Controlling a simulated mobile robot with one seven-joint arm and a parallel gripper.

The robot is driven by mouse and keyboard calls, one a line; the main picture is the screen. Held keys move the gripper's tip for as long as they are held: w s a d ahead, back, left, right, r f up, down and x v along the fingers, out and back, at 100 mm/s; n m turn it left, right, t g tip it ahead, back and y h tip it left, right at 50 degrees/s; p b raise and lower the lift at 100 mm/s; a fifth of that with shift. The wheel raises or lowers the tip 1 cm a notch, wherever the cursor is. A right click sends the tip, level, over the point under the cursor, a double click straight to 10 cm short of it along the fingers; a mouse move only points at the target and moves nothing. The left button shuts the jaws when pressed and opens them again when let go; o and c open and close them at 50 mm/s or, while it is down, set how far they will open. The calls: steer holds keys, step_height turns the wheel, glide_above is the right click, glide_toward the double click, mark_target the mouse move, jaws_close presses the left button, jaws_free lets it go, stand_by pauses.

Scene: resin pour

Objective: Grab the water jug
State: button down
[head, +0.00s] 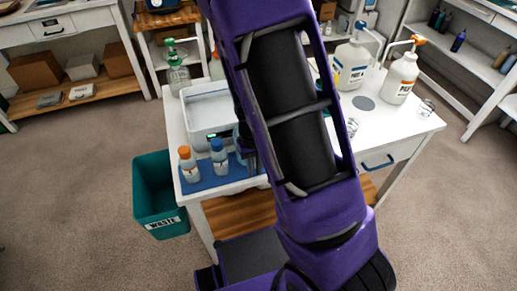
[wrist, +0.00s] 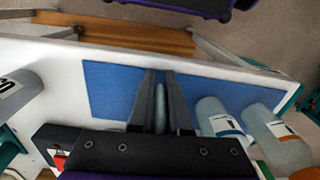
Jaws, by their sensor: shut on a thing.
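My gripper (wrist: 160,85) is over the blue mat at the table's front edge, its two fingers close together. They are shut on a narrow pale blue-grey piece (wrist: 159,108), which I take to be part of the water jug. In the head view my arm covers most of this spot; a sliver of a pale bluish body (head: 238,132) shows beside the gripper (head: 249,160). The rest of the jug is hidden, and I cannot tell whether it touches the mat.
An orange-capped bottle (head: 187,160) and a blue-capped bottle (head: 219,158) stand on the blue mat (head: 205,184), left of my gripper. A scale (head: 196,138) sits behind them. Large jugs (head: 352,65) and a pump bottle (head: 401,80) stand right. A teal waste bin (head: 152,190) is left.

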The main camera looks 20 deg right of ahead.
steer(key=shift+r, duration=0.1)
stand_by(0.3)
steer(key=shift+r+p, duration=0.7)
steer(key=shift+r, duration=4.2)
